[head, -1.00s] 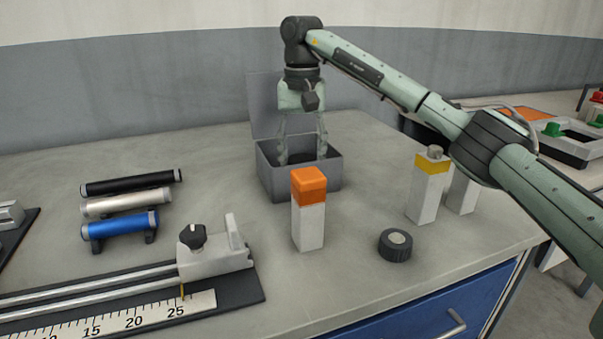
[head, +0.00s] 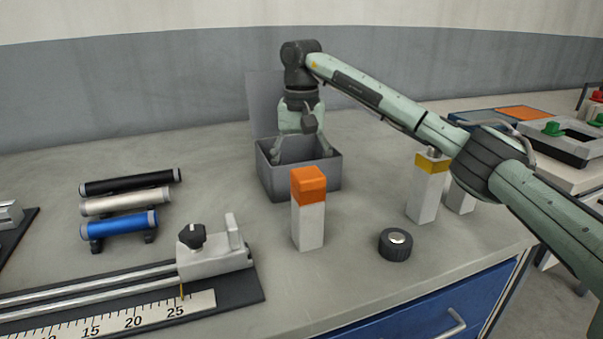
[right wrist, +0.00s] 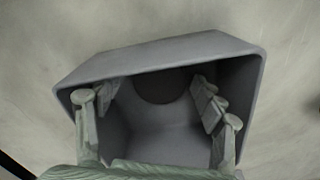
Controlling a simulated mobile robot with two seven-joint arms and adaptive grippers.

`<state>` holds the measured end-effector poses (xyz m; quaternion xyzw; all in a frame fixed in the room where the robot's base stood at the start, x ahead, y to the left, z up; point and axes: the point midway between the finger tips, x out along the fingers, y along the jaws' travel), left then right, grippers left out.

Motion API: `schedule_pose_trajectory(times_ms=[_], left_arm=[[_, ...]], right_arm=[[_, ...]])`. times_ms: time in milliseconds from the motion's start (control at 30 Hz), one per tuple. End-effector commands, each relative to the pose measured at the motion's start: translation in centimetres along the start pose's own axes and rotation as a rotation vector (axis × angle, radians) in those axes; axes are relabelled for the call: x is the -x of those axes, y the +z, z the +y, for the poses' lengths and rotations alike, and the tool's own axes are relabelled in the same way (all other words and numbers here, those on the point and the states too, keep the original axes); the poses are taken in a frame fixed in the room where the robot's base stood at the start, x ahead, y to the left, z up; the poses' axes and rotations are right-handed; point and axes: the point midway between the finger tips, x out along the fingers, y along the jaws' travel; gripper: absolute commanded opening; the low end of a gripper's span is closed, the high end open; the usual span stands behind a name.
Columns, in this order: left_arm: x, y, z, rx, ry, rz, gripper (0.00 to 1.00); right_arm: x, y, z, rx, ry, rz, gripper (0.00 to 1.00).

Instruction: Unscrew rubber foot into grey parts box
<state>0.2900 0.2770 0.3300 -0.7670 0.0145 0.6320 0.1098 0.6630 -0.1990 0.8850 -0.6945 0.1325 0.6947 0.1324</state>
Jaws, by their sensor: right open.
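The grey parts box (head: 309,180) stands open on the bench, its lid raised at the back; it fills much of the right wrist view (right wrist: 245,85). My right gripper (head: 302,153) points down into the box mouth, its fingers spread wide and empty. In the right wrist view the open fingers (right wrist: 157,108) stand near the side walls. A dark round shape (right wrist: 160,86) shows in shadow inside the box; I cannot tell whether it is the rubber foot. A black ribbed round piece with a pale centre (head: 396,244) lies on the bench in front. My left gripper is out of view.
A white post with an orange top (head: 309,205) stands just in front of the box. A yellow-banded post (head: 428,190) stands to the right. Three cylinders (head: 120,225) and a ruled rail (head: 215,262) lie left.

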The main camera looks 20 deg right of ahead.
Motion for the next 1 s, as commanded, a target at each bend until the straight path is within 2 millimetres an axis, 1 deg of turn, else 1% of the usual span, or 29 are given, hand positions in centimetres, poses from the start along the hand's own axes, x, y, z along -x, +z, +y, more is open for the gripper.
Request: schedule_pose_trajectory(times_ms=[167,267,367,500,567,600,700,833,1000], left_arm=[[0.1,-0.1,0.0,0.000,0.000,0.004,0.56],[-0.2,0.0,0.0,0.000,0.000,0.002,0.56],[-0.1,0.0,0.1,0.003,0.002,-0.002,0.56],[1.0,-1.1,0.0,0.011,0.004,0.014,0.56],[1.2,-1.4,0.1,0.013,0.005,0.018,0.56],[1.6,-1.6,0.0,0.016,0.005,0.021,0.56],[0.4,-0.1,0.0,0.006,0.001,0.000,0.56],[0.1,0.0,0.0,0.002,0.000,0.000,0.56],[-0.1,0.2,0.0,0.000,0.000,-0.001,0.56]], right_arm=[[0.4,0.0,0.0,0.000,0.000,0.000,0.69],[1.4,-0.1,0.0,0.000,-0.001,0.003,0.69],[3.2,-0.1,0.0,-0.001,-0.002,0.004,0.69],[6.4,-0.1,-0.1,0.000,-0.002,0.004,0.69],[7.7,-0.1,-0.1,-0.001,-0.002,0.004,0.69],[8.7,-0.1,0.0,-0.002,-0.001,0.005,0.69],[10.4,-0.1,0.0,-0.002,0.000,0.003,0.69],[11.8,0.0,0.0,-0.001,0.000,0.002,0.69],[12.3,0.0,0.0,0.000,0.000,0.000,0.69]])
